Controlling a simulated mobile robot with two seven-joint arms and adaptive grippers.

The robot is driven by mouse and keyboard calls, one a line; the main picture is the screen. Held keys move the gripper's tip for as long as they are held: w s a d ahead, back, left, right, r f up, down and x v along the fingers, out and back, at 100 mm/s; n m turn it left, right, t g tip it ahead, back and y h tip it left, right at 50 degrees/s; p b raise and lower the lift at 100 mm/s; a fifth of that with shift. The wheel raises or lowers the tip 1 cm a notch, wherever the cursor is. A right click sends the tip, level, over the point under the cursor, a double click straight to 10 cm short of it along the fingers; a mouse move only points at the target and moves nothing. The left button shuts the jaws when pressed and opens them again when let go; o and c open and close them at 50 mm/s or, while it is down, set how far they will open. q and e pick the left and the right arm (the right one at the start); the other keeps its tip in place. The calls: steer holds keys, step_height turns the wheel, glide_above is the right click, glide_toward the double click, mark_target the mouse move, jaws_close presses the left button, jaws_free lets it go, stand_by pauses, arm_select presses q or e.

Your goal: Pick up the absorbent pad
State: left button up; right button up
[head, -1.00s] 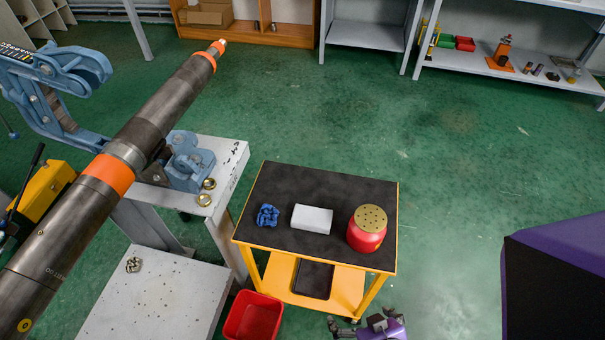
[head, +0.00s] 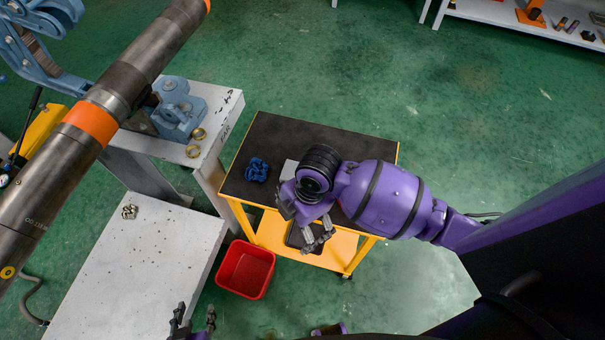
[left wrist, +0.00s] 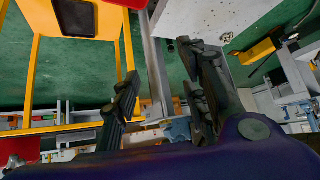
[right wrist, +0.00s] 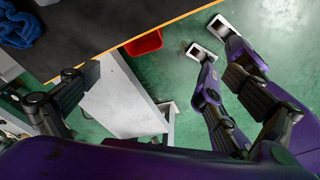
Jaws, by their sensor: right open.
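The absorbent pad (head: 288,168) appears to be the white block on the black top of the yellow cart. My right arm covers most of it in the head view. My left gripper (head: 195,316) is low at the bottom of the head view. Its fingers (left wrist: 160,82) are apart and empty.
A crumpled blue cloth (head: 257,169) lies left of the pad. My right arm hides the red can with a perforated lid. A red bin (head: 246,270) stands on the floor before the cart (head: 270,125). A white bench (head: 160,255) and a large pipe (head: 95,115) are left.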

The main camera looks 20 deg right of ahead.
steer(key=w+d+r+n, duration=0.1)
steer(key=w+d+n, duration=0.1)
steer(key=w, duration=0.2)
steer(key=w+d+r+n+h, duration=0.1)
steer(key=w+r+n, duration=0.1)
steer(key=w, duration=0.3)
steer(key=w+d+r+n+h, duration=0.1)
steer(key=w+d+r+n, duration=0.1)
steer(key=w+n, duration=0.1)
steer(key=shift+w+d+r, duration=0.15)
steer(key=shift+w+d, duration=0.2)
steer(key=shift+w, duration=0.35)
steer(key=shift+w+d, duration=0.2)
steer(key=shift+w, duration=0.05)
step_height(320, 180, down, 7)
steer(key=shift+w+f, duration=0.15)
steer(key=shift+f, duration=0.05)
steer(key=c, duration=0.9)
steer(key=shift+c, duration=0.2)
steer(key=shift+r, duration=0.15)
